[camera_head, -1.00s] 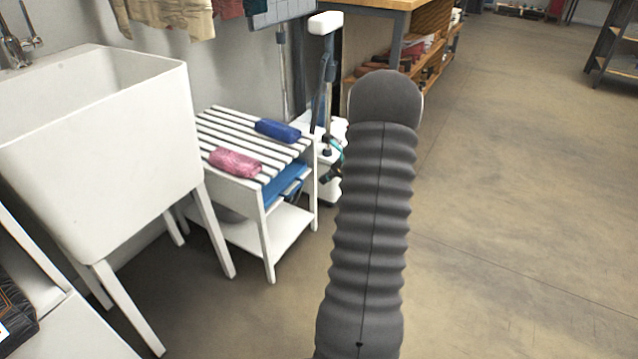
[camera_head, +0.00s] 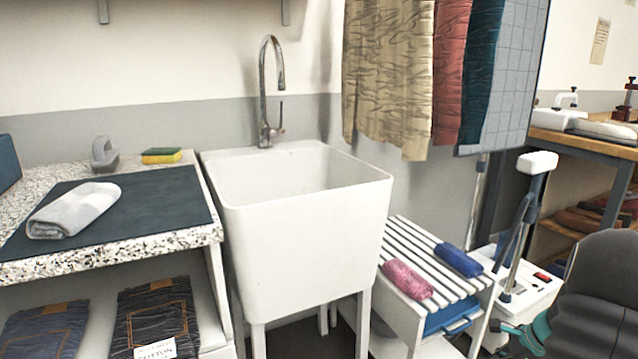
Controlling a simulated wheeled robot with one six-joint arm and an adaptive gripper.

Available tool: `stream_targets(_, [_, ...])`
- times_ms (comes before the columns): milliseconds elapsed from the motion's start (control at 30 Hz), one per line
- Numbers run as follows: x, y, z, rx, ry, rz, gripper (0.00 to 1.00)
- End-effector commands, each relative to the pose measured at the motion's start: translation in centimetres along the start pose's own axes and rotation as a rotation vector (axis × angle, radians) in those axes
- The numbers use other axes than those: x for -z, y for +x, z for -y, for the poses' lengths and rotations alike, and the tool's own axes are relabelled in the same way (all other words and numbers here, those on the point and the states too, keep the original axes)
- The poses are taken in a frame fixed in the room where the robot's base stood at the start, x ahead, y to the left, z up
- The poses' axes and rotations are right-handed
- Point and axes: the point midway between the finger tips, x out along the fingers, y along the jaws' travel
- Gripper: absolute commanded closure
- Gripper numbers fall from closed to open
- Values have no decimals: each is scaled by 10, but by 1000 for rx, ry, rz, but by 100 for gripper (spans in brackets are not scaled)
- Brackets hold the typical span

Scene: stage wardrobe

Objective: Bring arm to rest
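My arm (camera_head: 598,300), in a dark grey ribbed sleeve, shows only in part at the lower right edge of the head view. It stands in front of the white wheeled machine there.
A white sink (camera_head: 305,235) stands in the middle. Left of it a speckled counter (camera_head: 180,238) bears a dark mat (camera_head: 150,205) and a rolled towel (camera_head: 75,209). Right of it a slatted stand (camera_head: 408,240) holds a pink roll (camera_head: 407,279) and a blue roll (camera_head: 458,260).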

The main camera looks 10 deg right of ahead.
Motion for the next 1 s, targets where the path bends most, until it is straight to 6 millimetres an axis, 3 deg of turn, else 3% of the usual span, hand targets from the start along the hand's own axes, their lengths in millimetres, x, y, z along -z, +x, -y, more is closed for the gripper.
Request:
stream_targets(500, [-149, -70, -96, -238, -932, -106, 100])
stream_targets(700, [-196, -96, -136, -297, -1243, -156, 100])
stream_targets(1000, [-251, -129, -193, -320, -1617, -253, 100])
